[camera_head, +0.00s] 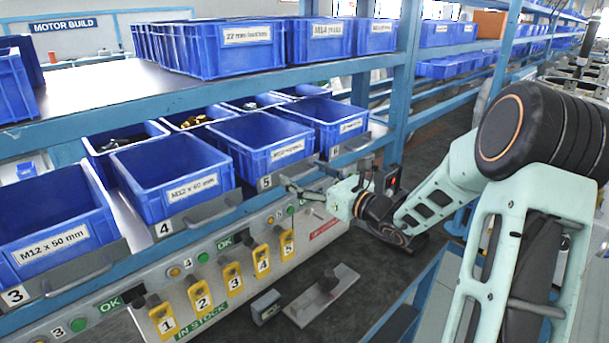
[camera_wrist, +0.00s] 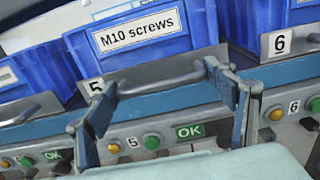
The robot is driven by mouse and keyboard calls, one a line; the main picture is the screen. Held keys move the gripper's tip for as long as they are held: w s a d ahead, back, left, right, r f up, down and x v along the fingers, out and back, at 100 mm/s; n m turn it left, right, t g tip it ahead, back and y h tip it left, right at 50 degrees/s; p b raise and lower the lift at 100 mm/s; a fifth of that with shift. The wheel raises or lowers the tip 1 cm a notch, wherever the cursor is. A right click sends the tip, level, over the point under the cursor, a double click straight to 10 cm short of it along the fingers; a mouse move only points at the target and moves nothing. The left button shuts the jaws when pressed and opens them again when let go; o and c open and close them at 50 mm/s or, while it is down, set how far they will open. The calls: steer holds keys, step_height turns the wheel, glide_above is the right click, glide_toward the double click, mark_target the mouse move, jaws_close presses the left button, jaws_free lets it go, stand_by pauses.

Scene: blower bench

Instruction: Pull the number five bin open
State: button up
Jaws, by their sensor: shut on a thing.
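The number five bin (camera_head: 256,146) is blue, sits on the lower shelf and looks roughly in line with its neighbours. Its grey front plate bears a 5, and its label reads M10 screws in the wrist view (camera_wrist: 140,32). A grey bar handle (camera_wrist: 160,84) crosses the plate. My gripper (camera_head: 301,188) is at the front of this plate. In the wrist view my gripper (camera_wrist: 166,86) has one finger at each end of the handle, shut on it lengthwise. The finger contacts are partly hidden.
The number four bin (camera_head: 175,176) is to the left, the number six bin (camera_wrist: 290,14) to the right. Below runs a panel of buttons and yellow numbered tags (camera_head: 232,277). An upper shelf (camera_head: 90,93) with blue bins is above.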

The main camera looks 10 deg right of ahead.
steer(key=c, duration=0.5)
steer(key=p+v, duration=0.1)
steer(key=v, duration=1.7)
steer(key=shift+s+d+p, duration=0.15)
steer(key=shift+s+p, duration=0.05)
steer(key=shift+p, duration=0.15)
steer(key=shift+c, duration=0.2)
steer(key=o, duration=1.7)
steer(key=v, duration=1.2)
